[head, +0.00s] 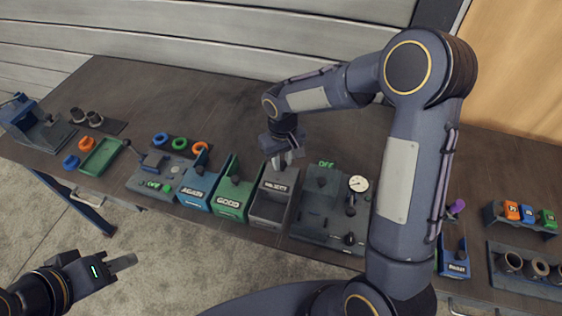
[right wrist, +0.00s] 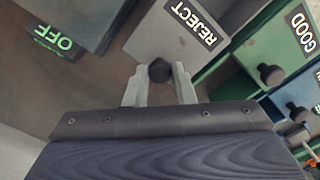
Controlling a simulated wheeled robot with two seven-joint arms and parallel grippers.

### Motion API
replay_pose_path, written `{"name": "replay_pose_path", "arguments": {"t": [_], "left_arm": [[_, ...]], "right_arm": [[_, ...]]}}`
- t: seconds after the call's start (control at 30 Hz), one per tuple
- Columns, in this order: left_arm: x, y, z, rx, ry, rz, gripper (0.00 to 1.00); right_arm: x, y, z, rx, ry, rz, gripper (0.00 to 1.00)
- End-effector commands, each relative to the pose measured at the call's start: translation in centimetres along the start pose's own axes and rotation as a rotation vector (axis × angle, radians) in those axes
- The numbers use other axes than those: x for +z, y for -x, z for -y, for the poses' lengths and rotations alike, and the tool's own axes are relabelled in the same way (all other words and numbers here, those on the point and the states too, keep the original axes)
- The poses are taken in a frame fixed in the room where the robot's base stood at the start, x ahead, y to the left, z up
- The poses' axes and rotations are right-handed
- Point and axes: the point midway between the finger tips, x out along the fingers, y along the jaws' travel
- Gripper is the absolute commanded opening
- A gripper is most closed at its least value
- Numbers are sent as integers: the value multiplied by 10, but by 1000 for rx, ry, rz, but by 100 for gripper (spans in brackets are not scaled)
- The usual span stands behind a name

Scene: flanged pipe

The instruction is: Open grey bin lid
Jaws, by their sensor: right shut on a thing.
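The grey bin (head: 267,212) stands between the green bin and a grey gauge panel. Its lid (head: 275,187), marked REJECT, appears tilted up, with the bin's hollow showing below it. The lid also shows in the right wrist view (right wrist: 175,38). My right gripper (head: 284,160) is over the lid's upper edge, shut on the dark lid knob (right wrist: 160,71), which sits between its two fingers. My left gripper (head: 123,262) is out over the floor, off the table's front edge, apart from everything; its jaw gap is not clear.
The green GOOD bin (head: 230,205) and blue AGAIN bin (head: 197,188) stand close on the left, each with a knob. The gauge panel (head: 325,215) is close on the right. My right arm hides part of the table's right side. The table behind the bins is clear.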

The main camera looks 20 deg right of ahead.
Motion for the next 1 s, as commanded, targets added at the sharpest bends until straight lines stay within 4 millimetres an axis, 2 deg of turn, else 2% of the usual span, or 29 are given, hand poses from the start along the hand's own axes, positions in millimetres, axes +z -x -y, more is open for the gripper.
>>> {"name": "replay_pose_path", "arguments": {"t": [0.03, 0.2, 0.53, 0.9, 1.0], "left_arm": [[0, 0, 0, 0, 0, 0, 36], [0, 0, 0, 0, 0, 0, 36], [0, -1, 0, 0, 0, 0, 36], [4, -8, 4, 0, 0, 0, 36], [4, -9, 4, 0, 0, 0, 36]], "right_arm": [[0, 0, 0, 0, 2, -1, 24], [0, 0, 0, 0, 2, -1, 45], [0, 4, 0, 0, 1, -3, 45], [-1, 62, 1, 0, 1, -5, 45], [0, 72, 1, 0, 3, -3, 45]]}}
